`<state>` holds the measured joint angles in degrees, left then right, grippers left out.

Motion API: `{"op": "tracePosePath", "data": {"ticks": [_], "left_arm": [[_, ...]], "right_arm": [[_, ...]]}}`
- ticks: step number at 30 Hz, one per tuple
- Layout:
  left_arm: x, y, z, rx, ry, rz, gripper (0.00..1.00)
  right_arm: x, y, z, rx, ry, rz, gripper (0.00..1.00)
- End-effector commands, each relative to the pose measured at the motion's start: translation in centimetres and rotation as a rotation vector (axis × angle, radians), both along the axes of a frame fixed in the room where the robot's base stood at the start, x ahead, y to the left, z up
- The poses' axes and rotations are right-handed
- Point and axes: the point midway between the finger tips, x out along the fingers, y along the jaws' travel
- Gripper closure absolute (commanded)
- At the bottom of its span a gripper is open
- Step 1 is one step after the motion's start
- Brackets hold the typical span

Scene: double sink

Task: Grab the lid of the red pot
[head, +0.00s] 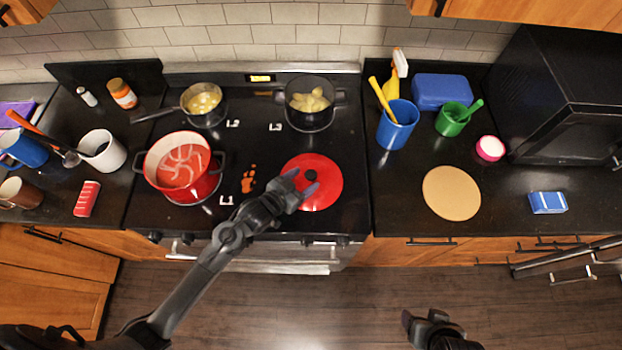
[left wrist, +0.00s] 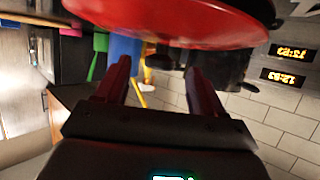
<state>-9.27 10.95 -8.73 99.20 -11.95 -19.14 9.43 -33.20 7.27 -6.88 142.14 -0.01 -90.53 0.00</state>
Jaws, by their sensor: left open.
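The red lid (head: 325,193) lies on the right front part of the black stove, with a dark knob (head: 311,176) at its middle. My left gripper (head: 303,183) is at the knob, open, with one finger on either side in the head view. In the left wrist view the lid (left wrist: 175,22) fills the top and the knob (left wrist: 159,60) shows between the open fingertips (left wrist: 158,70); contact cannot be told. The red pot (head: 168,187), uncovered with red contents, stands on the left front burner. My right gripper (head: 425,325) is low over the floor, apart from everything.
A pan (head: 205,120) and a black pot (head: 310,118), both with yellow food, stand on the back burners. Right of the stove are a tan round board (head: 451,193), a blue cup (head: 397,128) and a green cup (head: 450,122). The counter's front right is mostly clear.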

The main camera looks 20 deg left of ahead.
Motion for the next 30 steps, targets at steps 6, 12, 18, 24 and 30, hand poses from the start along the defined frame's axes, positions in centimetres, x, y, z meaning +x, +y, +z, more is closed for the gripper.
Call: {"op": "tracePosePath", "data": {"ticks": [6, 12, 18, 24, 30], "left_arm": [[1.55, -0.57, -0.61, 0.0, -0.001, 0.0, 0.31], [1.6, -0.6, -0.65, 0.001, 0.0, 0.0, 0.31], [1.58, -0.6, -0.66, 0.001, 0.0, 0.0, 0.56], [1.57, -0.58, -0.65, 0.001, 0.0, 0.0, 0.86], [1.62, -0.59, -0.54, 0.0, -0.003, 0.0, 1.0]], "right_arm": [[-0.02, 0.0, -0.02, 0.0, 0.001, 0.0, 0.3], [-0.02, 0.07, -0.02, 0.003, 0.0, -0.002, 0.3], [-0.02, 0.19, -0.02, 0.008, 0.001, -0.006, 0.3], [-0.02, 0.25, -0.02, 0.011, 0.002, -0.007, 0.3], [-0.03, 0.25, -0.03, 0.011, 0.002, -0.007, 0.3]]}}
